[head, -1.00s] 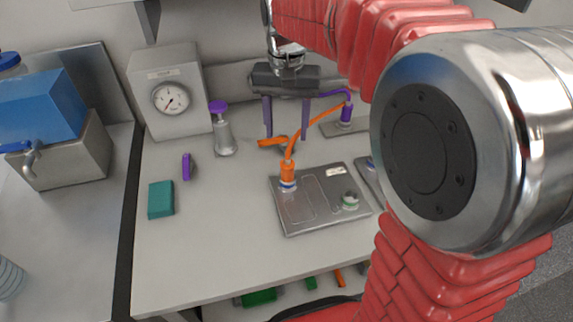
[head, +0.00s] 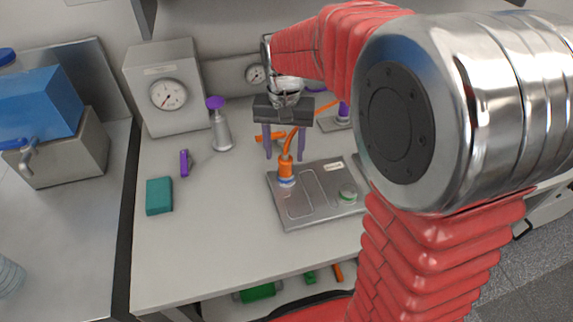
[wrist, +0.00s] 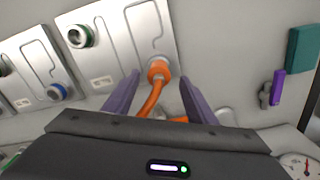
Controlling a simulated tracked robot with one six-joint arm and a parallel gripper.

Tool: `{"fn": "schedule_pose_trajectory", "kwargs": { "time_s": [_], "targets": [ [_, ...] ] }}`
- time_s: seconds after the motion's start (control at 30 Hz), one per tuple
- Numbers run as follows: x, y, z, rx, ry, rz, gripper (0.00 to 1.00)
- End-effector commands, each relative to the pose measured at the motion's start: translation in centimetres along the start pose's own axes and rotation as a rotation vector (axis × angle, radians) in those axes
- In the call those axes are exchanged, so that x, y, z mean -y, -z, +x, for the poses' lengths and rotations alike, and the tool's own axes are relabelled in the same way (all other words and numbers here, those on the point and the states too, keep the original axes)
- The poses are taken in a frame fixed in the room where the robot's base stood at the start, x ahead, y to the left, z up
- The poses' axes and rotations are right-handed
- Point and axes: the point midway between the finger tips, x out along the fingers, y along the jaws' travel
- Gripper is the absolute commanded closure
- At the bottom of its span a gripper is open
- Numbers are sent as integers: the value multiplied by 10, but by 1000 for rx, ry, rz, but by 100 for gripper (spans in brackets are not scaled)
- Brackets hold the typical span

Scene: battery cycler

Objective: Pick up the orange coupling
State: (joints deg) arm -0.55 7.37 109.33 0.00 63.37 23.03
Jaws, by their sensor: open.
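The orange coupling (head: 286,168) stands upright on the front-left metal plate (head: 300,215), on a blue-ringed port. An orange hose rises from its top. In the wrist view the coupling (wrist: 158,70) lies between my two purple fingertips, with the hose running toward the palm. My gripper (head: 284,156) points down over the coupling with its fingers spread, one on each side. It holds nothing. Its fingertips (wrist: 159,77) also show in the wrist view. I cannot tell whether a finger touches the coupling.
A green-ringed port (head: 348,194) is on the same plate. A purple-topped bottle (head: 220,125), a purple clip (head: 184,163) and a teal block (head: 159,196) stand to the left. A gauge box (head: 165,92) is behind. The bench front is clear.

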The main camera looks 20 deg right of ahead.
Motion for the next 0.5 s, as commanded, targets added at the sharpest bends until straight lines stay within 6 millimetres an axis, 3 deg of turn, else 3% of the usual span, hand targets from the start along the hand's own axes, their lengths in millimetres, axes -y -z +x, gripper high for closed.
{"fn": "schedule_pose_trajectory", "kwargs": {
  "time_s": [0.33,0.5],
  "targets": [
    [0,0,2,-1,0,0,49],
    [-2,-1,17,1,0,1,49]
  ]
}}
